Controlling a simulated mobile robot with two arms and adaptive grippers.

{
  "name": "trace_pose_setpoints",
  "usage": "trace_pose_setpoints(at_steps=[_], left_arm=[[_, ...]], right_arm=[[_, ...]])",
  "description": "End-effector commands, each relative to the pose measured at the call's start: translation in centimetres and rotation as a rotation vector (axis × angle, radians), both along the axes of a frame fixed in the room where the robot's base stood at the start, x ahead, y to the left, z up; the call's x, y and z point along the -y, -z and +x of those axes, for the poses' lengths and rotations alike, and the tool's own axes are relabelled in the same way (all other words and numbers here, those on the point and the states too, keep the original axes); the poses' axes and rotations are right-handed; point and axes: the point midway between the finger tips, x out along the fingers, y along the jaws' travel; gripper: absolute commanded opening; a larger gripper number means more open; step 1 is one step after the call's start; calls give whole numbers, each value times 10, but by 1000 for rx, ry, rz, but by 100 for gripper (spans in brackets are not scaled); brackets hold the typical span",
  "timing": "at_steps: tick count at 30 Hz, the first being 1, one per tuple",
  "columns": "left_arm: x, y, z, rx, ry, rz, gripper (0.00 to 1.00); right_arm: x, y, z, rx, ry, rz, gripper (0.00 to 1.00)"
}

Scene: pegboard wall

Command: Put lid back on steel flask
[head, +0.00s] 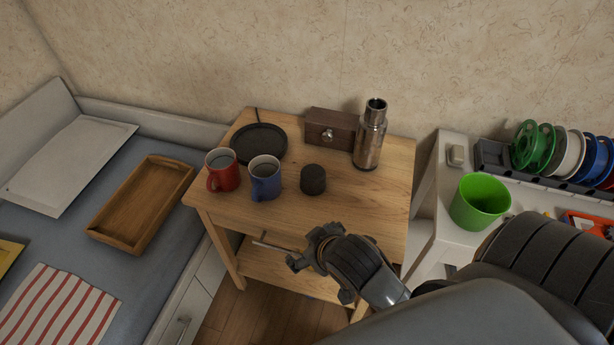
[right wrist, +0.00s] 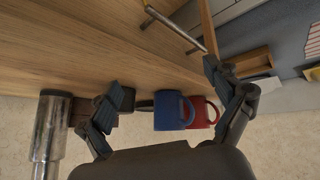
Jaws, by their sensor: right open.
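The steel flask (head: 370,140) stands upright and open-topped at the back right of the small wooden table. It also shows at the left of the right wrist view (right wrist: 49,130). The dark round lid (head: 313,179) sits on the tabletop in front of the flask and to its left, apart from it. In the right wrist view the lid (right wrist: 127,100) shows partly behind one finger. My right gripper (head: 309,246) is open and empty, near the table's front edge, short of the lid. My left gripper is not in view.
A red mug (head: 223,172) and a blue mug (head: 264,180) stand left of the lid. A black round plate (head: 259,142) and a wooden box with a knob (head: 331,132) lie behind. The table's front right is clear. A green cup (head: 480,202) stands on the white shelf at right.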

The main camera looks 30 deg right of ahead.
Motion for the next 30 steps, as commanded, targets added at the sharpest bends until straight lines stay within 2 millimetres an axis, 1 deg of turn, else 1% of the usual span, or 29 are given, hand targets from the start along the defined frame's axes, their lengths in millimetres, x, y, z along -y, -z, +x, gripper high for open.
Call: trace_pose_setpoints(at_steps=[1, 2, 3, 5, 6, 8, 9, 11, 12, 14, 15, 17, 19, 21, 23, 24, 26, 28, 30], left_arm=[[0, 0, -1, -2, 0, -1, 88], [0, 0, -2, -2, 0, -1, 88], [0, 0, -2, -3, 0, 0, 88], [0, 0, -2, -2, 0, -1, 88], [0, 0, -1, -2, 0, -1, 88], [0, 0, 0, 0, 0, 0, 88], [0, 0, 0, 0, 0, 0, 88], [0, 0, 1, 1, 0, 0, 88], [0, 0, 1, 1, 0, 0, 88], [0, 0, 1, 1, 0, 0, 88], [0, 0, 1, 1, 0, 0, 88], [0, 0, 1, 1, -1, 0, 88], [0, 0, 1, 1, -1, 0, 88], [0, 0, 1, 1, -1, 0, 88], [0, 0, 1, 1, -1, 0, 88], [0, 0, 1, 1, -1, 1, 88], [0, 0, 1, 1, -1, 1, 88], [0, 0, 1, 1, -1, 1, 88], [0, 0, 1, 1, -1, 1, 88]], right_arm=[[1, -11, 22, 81, -7, -20, 91], [0, -19, 35, 131, -11, -29, 91], [-1, -30, 51, 203, -18, -40, 91], [-4, -51, 76, 317, -37, -57, 91], [-7, -66, 93, 399, -53, -69, 91], [-14, -92, 116, 524, -87, -87, 91], [-20, -110, 130, 609, -116, -98, 91], [-32, -139, 148, 739, -167, -114, 91], [-41, -158, 157, 822, -208, -123, 91], [-56, -185, 168, 942, -279, -137, 91], [-68, -202, 173, 1018, -331, -145, 91], [-86, -226, 178, 1124, -418, -159, 91], [-108, -248, 178, 1236, -534, -175, 91], [-131, -265, 175, 1331, -663, -192, 91], [-150, -275, 170, 1399, -783, -210, 91], [-162, -279, 166, 1435, -868, -222, 91], [-179, -281, 159, 1476, -1003, -244, 91], [-195, -277, 150, 1499, -1165, -271, 91], [-207, -266, 143, 1496, -1333, -303, 91]])
